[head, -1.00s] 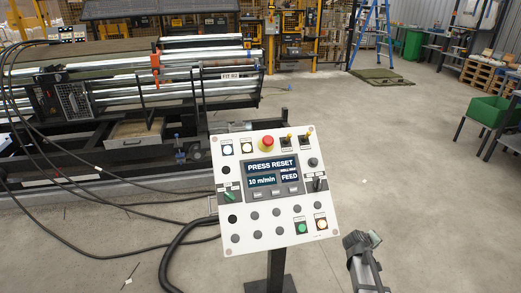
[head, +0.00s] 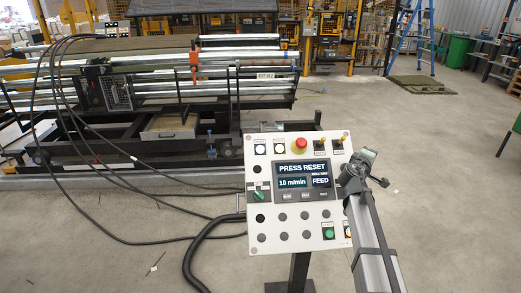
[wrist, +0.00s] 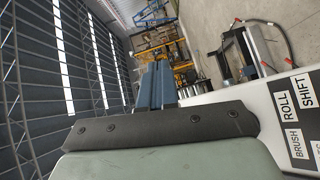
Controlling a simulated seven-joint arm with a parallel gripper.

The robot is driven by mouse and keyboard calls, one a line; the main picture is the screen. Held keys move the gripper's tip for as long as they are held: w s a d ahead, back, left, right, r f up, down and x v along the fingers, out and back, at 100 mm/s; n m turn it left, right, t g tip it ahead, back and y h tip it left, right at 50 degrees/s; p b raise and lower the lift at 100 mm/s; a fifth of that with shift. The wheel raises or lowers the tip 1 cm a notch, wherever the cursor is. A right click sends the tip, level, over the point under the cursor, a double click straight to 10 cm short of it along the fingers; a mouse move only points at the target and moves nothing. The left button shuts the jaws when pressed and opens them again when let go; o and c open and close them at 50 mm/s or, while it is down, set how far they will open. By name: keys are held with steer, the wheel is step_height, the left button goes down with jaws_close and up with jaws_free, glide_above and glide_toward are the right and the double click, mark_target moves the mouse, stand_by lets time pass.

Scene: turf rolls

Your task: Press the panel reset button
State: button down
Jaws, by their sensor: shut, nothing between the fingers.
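The white control panel (head: 250,180) stands tilted on a post in the head view. Its screen (head: 303,175) reads "PRESS RESET", "10 m/min" and "FEED". A red mushroom button (head: 300,144) is at the top, and a green button (head: 328,232) is at the lower right. A pale lit button (head: 347,231) beside it is partly covered by my arm. The button labels are too small to read, so I cannot tell which is reset.
In the wrist view the panel face shows "ROLL SHIFT" (wrist: 298,92) and "BRUSH" labels. A black hose (head: 205,245) and cables lie left of the post. The roller machine (head: 190,95) stands behind.

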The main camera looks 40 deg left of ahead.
mark_target(260, 149)
steer(key=s+a+r+n+y, duration=0.15)
steer(key=s+a+r, duration=0.25)
steer(key=a+r, duration=0.4)
steer(key=s+a+n+g, duration=0.1)
steer(key=s+a+n, duration=0.2)
steer(key=s+a, duration=1.7)
steer(key=s, duration=0.3)
steer(key=shift+s+r+g, duration=0.35)
steer(key=shift+r+g, duration=0.05)
steer(key=shift+w+f, duration=0.1)
steer(key=shift+f, duration=0.05)
steer(key=shift+w+a+f, duration=0.65)
steer(key=shift+f, duration=0.45)
steer(key=shift+w+a+f, duration=0.65)
steer(key=shift+f, duration=0.4)
steer(key=shift+w+a+f, duration=0.65)
steer(key=shift+f, duration=0.45)
steer(key=shift+f, duration=0.1)
steer(key=shift+w+a+f, duration=0.15)
steer(key=shift+f, duration=0.05)
